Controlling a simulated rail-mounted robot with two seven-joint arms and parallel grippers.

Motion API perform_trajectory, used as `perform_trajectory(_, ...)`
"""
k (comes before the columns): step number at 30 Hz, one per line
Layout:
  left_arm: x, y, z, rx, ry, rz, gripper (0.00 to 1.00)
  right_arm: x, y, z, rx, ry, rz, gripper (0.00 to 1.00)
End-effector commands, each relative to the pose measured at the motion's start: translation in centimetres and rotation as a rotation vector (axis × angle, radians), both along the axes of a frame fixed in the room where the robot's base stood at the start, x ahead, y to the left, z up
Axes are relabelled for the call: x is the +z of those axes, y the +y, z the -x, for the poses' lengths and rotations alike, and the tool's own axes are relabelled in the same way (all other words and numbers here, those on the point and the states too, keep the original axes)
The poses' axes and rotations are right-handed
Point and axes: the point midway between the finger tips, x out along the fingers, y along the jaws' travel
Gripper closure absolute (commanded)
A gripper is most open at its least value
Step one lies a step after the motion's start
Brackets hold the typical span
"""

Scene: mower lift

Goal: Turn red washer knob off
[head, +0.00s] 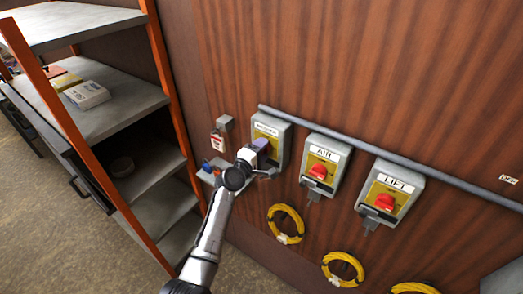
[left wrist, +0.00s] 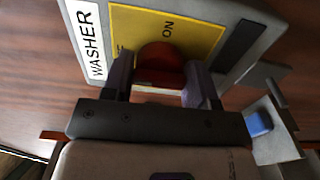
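The red washer knob (left wrist: 160,66) sits on a yellow plate (left wrist: 205,35) marked ON, on a grey box labelled WASHER (left wrist: 88,45). My left gripper (left wrist: 158,84) is at the knob, with one finger on each side. Both fingers appear to touch the knob's sides, so the gripper looks shut on it. In the head view, my left gripper (head: 262,157) reaches the leftmost grey switch box (head: 282,130) and hides its knob. My right gripper is not in view.
The AIR box (head: 338,150) and LIFT box (head: 412,178), each with a red knob, are mounted to the right on the wood wall. Yellow coiled hoses (head: 297,238) hang below. A metal shelf (head: 140,110) with orange posts stands on the left.

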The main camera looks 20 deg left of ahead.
Motion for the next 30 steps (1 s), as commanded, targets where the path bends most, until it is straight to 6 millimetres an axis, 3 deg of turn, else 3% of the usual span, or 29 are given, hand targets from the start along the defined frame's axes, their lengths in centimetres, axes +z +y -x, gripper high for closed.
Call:
perform_trajectory(6,0.0,0.0,0.0,0.0,0.0,-0.001,0.26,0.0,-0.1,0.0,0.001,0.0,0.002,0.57)
perform_trajectory(17,-0.1,0.1,0.5,0.0,0.0,-0.001,0.26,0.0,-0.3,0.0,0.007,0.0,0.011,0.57)
perform_trajectory(23,-0.1,0.7,2.7,0.0,-0.001,-0.002,0.26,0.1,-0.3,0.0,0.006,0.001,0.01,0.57)
perform_trajectory(30,-0.2,1.8,6.8,0.001,-0.001,-0.002,0.26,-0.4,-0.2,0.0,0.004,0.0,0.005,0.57)
